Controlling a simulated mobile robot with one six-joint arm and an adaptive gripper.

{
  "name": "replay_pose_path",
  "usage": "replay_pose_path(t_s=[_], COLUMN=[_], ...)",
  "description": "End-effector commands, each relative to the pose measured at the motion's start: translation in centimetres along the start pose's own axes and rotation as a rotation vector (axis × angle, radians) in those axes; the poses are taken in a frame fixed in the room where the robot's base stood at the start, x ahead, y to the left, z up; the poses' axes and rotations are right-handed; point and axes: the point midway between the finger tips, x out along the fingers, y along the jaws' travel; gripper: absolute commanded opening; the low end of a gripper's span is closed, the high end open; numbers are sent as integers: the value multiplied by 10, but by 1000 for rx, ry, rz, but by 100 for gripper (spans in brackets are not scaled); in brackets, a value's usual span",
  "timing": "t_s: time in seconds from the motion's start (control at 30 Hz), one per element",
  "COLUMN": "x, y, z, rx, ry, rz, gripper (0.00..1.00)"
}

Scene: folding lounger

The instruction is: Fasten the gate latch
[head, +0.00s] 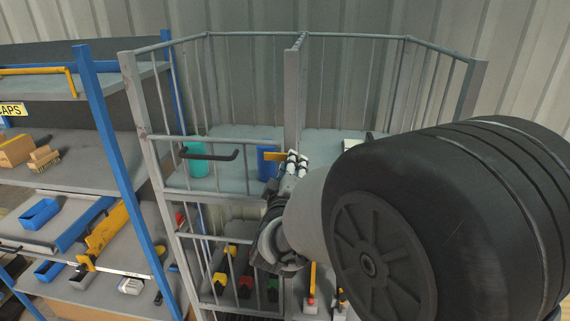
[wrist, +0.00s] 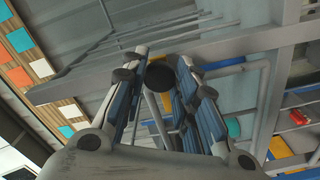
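The gate (head: 222,187) is a grey barred panel at the front left of a metal cage in the head view. A dark bar handle (head: 210,154) sticks out from it. A flat yellow piece (head: 272,156), perhaps the latch, shows beside the middle post, right at my gripper (head: 293,163). In the wrist view my gripper (wrist: 158,95) has its two fingers apart. A dark round end (wrist: 160,77) shows between the fingers; I cannot tell whether they touch it or whether it belongs to the handle. My arm hides the right part of the cage front.
A blue-framed shelf rack (head: 118,150) with bins and tools stands at the left. Inside the cage are a teal cylinder (head: 197,160) and a blue one (head: 266,165), with several coloured items on the level below. A corrugated wall (head: 260,15) closes the back.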

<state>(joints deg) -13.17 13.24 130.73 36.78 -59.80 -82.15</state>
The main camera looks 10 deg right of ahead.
Motion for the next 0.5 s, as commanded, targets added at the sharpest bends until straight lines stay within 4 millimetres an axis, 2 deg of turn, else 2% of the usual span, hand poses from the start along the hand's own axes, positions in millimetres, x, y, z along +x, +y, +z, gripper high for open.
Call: replay_pose_path(t_s=[0.27, 0.5], x=[0, 0], y=[0, 0], z=[0, 0], rx=[1, 2], ry=[0, 0], rz=[-1, 0], gripper=[46, 47])
